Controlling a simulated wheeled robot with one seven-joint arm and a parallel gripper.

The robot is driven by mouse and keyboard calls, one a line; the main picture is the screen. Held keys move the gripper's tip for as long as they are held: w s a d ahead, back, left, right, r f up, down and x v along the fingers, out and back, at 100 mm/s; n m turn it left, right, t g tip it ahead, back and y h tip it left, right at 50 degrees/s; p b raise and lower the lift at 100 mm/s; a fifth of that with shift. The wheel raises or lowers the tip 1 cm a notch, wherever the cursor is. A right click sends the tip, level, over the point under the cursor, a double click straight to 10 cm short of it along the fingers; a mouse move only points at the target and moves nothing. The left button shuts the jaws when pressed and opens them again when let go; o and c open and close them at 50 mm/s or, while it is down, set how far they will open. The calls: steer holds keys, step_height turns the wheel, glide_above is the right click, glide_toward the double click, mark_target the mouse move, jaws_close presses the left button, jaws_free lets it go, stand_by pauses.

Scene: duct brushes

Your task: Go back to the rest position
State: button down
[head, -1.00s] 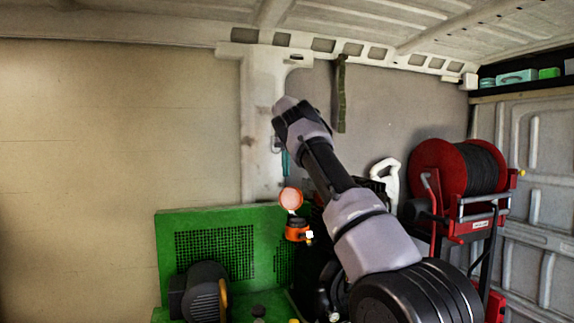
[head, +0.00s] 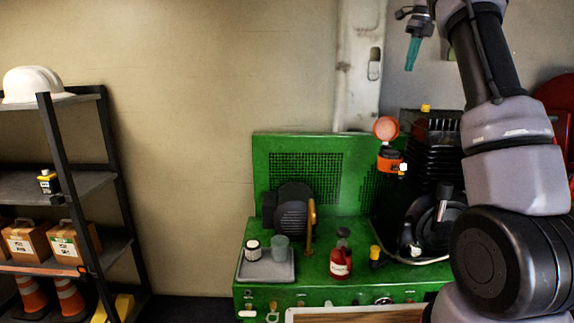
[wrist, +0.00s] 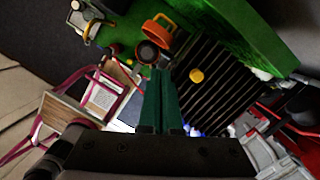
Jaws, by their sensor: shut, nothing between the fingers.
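My gripper (head: 412,54) hangs at the top right of the head view, its green fingers pointing down, high above the green bench. In the wrist view my gripper (wrist: 162,75) shows its two green fingers pressed together with nothing between them. It touches nothing that I can see. My arm comes up from the lower right in the head view and bends over at the top, where part of it is cut off.
A green bench (head: 345,285) bears a grey tray (head: 266,268), a red bottle (head: 341,262) and a black ribbed machine (head: 432,150). An orange cup with a raised lid (head: 390,160) is beside the machine. A shelf rack (head: 70,185) stands left. The wall between is clear.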

steer(key=s+a+r+n+t+y, duration=0.1)
steer(key=s+a+n, duration=0.2)
steer(key=s+n, duration=0.55)
steer(key=s+a+r+n+t, duration=0.1)
steer(key=s+a+n+t, duration=0.3)
steer(key=s, duration=0.7)
steer(key=s+a+f+n, duration=0.4)
steer(key=s+f+n, duration=0.1)
steer(key=s, duration=0.4)
steer(key=s+a+f+n, duration=0.4)
steer(key=s+f+n, duration=0.2)
steer(key=s+n, duration=0.2)
steer(key=shift+s+f+t, duration=0.2)
steer(key=shift+s+t, duration=0.2)
steer(key=shift+s, duration=0.45)
